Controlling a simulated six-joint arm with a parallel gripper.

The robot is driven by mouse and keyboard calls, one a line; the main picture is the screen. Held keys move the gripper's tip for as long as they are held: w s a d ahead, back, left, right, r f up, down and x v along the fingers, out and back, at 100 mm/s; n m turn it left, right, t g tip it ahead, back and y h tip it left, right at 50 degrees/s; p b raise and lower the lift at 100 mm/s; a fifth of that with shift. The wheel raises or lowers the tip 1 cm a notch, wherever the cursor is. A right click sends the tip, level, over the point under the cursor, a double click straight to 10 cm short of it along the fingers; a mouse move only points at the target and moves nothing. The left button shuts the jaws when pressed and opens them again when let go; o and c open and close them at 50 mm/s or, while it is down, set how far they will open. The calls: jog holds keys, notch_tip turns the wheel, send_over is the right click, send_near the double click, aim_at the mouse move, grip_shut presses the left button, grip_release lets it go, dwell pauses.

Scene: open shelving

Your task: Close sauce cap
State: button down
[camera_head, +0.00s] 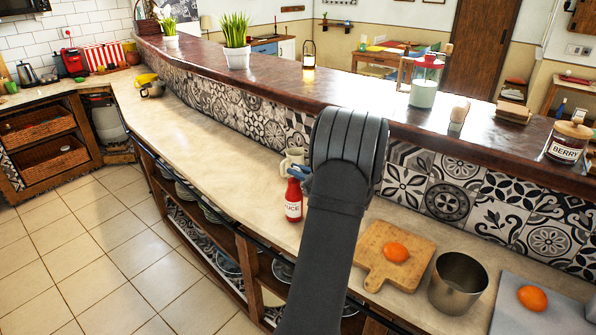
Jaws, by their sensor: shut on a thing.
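The red sauce bottle (293,201), with a white label, stands upright on the pale counter, just left of my dark arm. My gripper (299,172) shows only as a small blue part at the bottle's top, beside my arm. It is shut at the level of the sauce cap. The cap itself is hidden by the gripper, so I cannot see how it sits on the neck. My arm's thick dark links hide the counter to the right of the bottle.
A white mug (294,158) stands close behind the bottle. To the right are a wooden board (372,265) with an orange (395,252), a metal pot (458,283) and a grey board (510,318) with another orange (532,298). The counter left of the bottle is clear.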

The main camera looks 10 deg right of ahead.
dwell(0.3)
jog(key=c, duration=1.5)
grip_release()
jog(key=shift+s, duration=0.1)
jog(key=v, duration=1.7)
jog(key=shift+s+d+r, duration=0.1)
jog(key=shift+d, duration=0.05)
